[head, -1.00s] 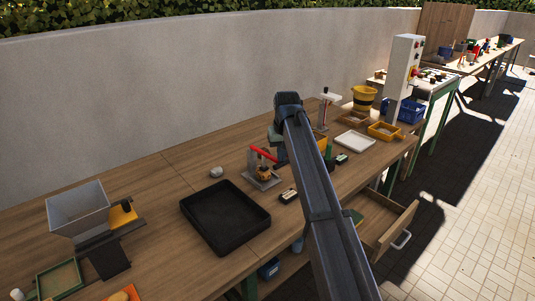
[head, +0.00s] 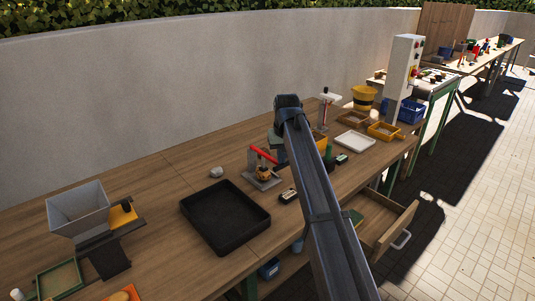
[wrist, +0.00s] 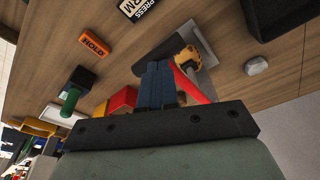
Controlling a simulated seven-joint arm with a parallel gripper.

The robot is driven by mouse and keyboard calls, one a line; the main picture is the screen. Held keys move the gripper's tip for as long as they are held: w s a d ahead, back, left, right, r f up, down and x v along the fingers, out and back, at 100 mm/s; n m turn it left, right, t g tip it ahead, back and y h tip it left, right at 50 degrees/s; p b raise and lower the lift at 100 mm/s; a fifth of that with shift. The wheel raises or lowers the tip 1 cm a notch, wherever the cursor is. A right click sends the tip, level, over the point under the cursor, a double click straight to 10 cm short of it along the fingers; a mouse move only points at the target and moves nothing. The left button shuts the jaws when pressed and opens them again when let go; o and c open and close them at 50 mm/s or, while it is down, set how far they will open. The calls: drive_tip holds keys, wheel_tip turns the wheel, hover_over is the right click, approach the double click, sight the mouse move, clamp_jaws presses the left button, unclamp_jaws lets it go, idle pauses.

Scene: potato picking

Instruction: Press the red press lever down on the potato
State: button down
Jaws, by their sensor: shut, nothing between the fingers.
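The red press lever (head: 263,154) slopes down to the right above the press base (head: 262,184), just left of my arm. The yellow-brown potato (head: 264,173) sits on the press under the lever. In the wrist view the potato (wrist: 187,57) lies on the grey plate, and the red lever (wrist: 203,94) runs past the right side of my fingers. My gripper (wrist: 155,72) is shut and empty, with its dark blue fingertips close to the lever. I cannot tell whether they touch it. The head view hides the fingertips behind my arm.
A black tray (head: 226,216) lies in front of the press, with a pale stone-like lump (head: 216,172) behind it. A HOLD block (wrist: 95,44) and a green-handled tool (wrist: 71,98) lie nearby. A grey hopper (head: 78,211) stands at left. A drawer (head: 388,226) hangs open at right.

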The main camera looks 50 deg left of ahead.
drive_tip(key=shift+r, duration=0.1)
drive_tip(key=w+a+v, duration=0.1)
drive_tip(key=v, duration=0.7)
drive_tip(key=shift+a+r, duration=0.2)
drive_tip(key=shift+r, duration=0.3)
idle(0.4)
idle(0.5)
